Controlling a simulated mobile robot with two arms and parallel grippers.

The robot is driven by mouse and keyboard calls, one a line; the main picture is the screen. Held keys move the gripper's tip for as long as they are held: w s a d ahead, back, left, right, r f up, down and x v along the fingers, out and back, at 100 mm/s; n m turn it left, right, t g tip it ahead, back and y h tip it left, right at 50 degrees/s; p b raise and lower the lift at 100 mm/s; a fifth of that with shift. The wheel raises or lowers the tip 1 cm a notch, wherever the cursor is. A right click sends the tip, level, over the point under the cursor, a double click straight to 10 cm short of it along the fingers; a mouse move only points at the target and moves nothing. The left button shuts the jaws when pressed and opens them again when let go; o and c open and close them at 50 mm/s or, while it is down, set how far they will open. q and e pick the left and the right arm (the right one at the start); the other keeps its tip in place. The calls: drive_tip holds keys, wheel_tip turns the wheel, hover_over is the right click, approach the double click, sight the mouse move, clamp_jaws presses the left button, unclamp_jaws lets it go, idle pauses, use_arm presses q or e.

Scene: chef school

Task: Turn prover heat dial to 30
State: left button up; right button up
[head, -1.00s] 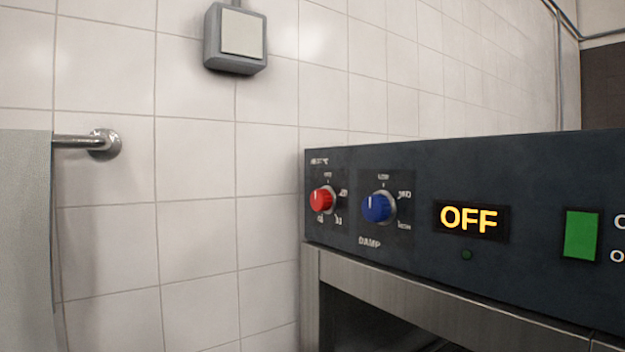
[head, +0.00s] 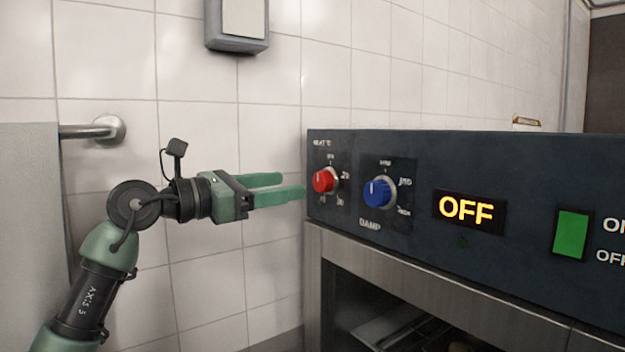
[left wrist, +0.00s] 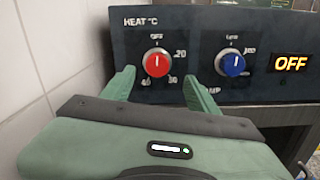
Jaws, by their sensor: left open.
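The red heat dial (head: 323,181) is on the left end of the prover's dark control panel (head: 350,226). In the left wrist view the heat dial (left wrist: 156,64) has its white mark pointing up at the off label, with 20 and 30 on its right side and 40 at lower left. My left gripper (head: 292,186) is open and empty, just left of the panel in the head view. In the left wrist view its fingers (left wrist: 158,84) stand apart below and to either side of the dial, not closed on it. My right gripper is not in view.
The blue damp dial (head: 378,192) is close to the right of the heat dial. Farther right are a display reading OFF (head: 466,209) and a green switch (head: 571,234). A towel rail (head: 92,131) with a cloth and a wall box (head: 238,24) are on the tiled wall.

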sight(318, 181)
use_arm(q)
drive_tip(key=p+x, duration=0.4)
drive_tip(key=x, duration=0.3)
drive_tip(key=shift+w+a, duration=0.15)
drive_tip(key=shift+w+d, duration=0.25)
drive_tip(key=shift+d, duration=0.1)
drive_tip(key=shift+f, duration=0.1)
